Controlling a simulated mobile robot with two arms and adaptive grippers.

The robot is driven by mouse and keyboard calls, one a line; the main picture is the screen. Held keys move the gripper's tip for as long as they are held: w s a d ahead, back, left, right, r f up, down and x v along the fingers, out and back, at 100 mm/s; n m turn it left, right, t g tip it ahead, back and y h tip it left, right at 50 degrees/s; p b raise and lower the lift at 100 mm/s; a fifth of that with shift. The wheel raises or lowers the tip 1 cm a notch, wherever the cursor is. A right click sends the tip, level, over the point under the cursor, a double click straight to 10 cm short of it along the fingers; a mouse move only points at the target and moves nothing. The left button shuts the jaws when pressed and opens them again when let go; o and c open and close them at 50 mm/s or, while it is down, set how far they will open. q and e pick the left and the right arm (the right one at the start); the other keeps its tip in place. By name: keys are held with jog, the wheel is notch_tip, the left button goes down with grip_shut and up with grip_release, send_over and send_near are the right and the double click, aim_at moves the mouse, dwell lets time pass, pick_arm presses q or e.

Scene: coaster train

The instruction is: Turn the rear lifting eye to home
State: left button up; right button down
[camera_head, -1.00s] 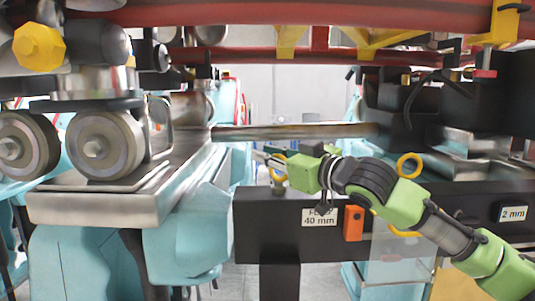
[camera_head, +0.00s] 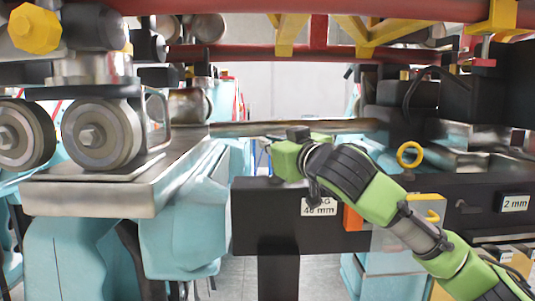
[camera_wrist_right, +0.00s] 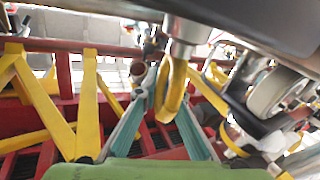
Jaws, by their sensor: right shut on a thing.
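A yellow lifting eye (camera_wrist_right: 173,88) shows in the right wrist view, seen nearly edge-on, with a silver shank (camera_wrist_right: 185,35) at its top. My right gripper (camera_wrist_right: 165,95) has its two teal fingers on either side of the ring and is shut on it. In the head view my green right gripper (camera_head: 287,158) is over the left part of the black beam, and its body hides this eye. A second yellow lifting eye (camera_head: 410,154) stands free farther right on the beam. My left gripper is not in view.
The black beam (camera_head: 285,220) carries a 40 mm label (camera_head: 319,206) and a 2 mm label (camera_head: 514,202). An orange block (camera_head: 352,217) hangs beside my forearm. At left are wheels (camera_head: 102,135) above a metal plate (camera_head: 95,195). Red and yellow framework (camera_head: 350,35) runs overhead.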

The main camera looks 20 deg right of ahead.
jog(key=m+h+b, duration=0.1)
jog(key=m+h, duration=0.1)
jog(key=m+h+b, duration=0.1)
jog(key=h, duration=0.2)
jog(key=shift+d+f+m+h, duration=0.15)
jog(key=shift+d+m+h, duration=0.15)
jog(key=shift+d+m, duration=0.1)
jog(key=m+g+h, duration=0.1)
jog(key=h, duration=0.1)
jog(key=d+m+g+h+b, duration=0.1)
jog(key=m+h, duration=0.2)
jog(key=h, duration=0.1)
jog(key=shift+s+d+g+h+b, duration=0.2)
jog(key=shift+s+g+h+b, duration=0.1)
jog(key=shift+g, duration=0.1)
jog(key=m+g+h, duration=0.2)
jog(key=m+h, duration=0.1)
jog(key=shift+s+d+g, duration=0.25)
jog(key=shift+d+g, duration=0.1)
jog(key=shift+g, duration=0.05)
jog(key=shift+s+d+r+m+g+h, duration=0.1)
jog(key=shift+s+d+m+g+h, duration=0.1)
jog(key=shift+m+g+h, duration=0.6)
jog(key=shift+s+d+r+m+g+h, duration=0.1)
jog(key=shift+s+d+m+g+h, duration=0.1)
jog(key=shift+m+g+h, duration=0.55)
jog(key=shift+g, duration=0.45)
